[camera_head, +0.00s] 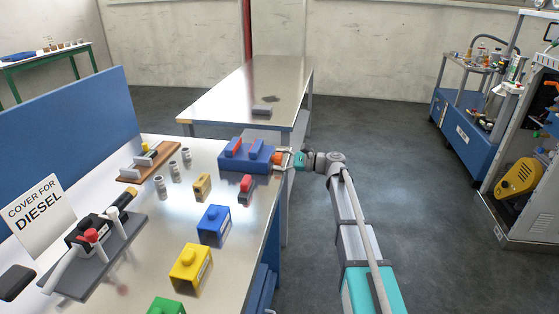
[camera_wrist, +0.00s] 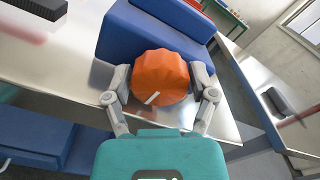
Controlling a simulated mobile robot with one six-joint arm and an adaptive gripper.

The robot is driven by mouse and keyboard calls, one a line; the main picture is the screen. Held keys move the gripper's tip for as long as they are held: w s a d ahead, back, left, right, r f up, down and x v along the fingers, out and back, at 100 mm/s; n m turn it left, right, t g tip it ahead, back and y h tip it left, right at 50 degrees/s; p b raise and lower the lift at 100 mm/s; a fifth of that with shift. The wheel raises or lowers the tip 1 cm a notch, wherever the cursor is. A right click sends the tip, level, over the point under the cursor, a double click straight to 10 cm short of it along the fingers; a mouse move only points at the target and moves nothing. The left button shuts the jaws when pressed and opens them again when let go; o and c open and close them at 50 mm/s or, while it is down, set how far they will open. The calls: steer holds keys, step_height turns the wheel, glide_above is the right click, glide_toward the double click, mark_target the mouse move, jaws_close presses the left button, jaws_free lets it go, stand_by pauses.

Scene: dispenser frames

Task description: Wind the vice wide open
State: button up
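The blue vice (camera_head: 232,162) sits near the right edge of the metal workbench, with a red block (camera_head: 236,145) beside its upright blue jaw (camera_head: 257,148). Its ribbed orange knob (camera_head: 277,158) sticks out at the right end. In the wrist view the knob (camera_wrist: 162,75) has a white mark on its face, and the blue vice body (camera_wrist: 135,38) is behind it. My gripper (camera_head: 284,159) is at the knob. In the wrist view my gripper's two fingers (camera_wrist: 160,88) are on either side of the knob and appear to touch it.
Blue (camera_head: 214,226) and yellow (camera_head: 190,270) blocks, a red-and-grey piece (camera_head: 245,188) and a tan piece (camera_head: 202,187) stand on the bench (camera_head: 222,275). A second metal table (camera_head: 250,95) is behind. The floor right of the bench is clear around my arm.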

steer(key=shift+o, duration=1)
steer(key=shift+m, duration=0.5)
steer(key=m, duration=0.5)
steer(key=s+d, duration=0.3)
steer(key=d, duration=1.1)
steer(key=s+a+f+n+g+h+p, duration=0.1)
steer(key=s+a+f+n+h+p, duration=0.1)
steer(key=s+n+h+p, duration=0.3)
steer(key=s+a+f+n+g+h+p, duration=0.1)
steer(key=s+a+n+h+p, duration=0.2)
steer(key=s, duration=0.4)
steer(key=s+d+r+n+h+p, duration=0.1)
steer(key=s+d+n+h+p, duration=0.2)
steer(key=s, duration=0.3)
steer(key=s+d+n+g+h+p, duration=0.1)
steer(key=s+d+n+h+p, duration=0.1)
steer(key=s+n+h+p, duration=0.2)
steer(key=shift+s+d+r+n+h+p, duration=0.4)
steer(key=shift+s+n+p, duration=0.7)
steer(key=shift+s+n, duration=0.25)
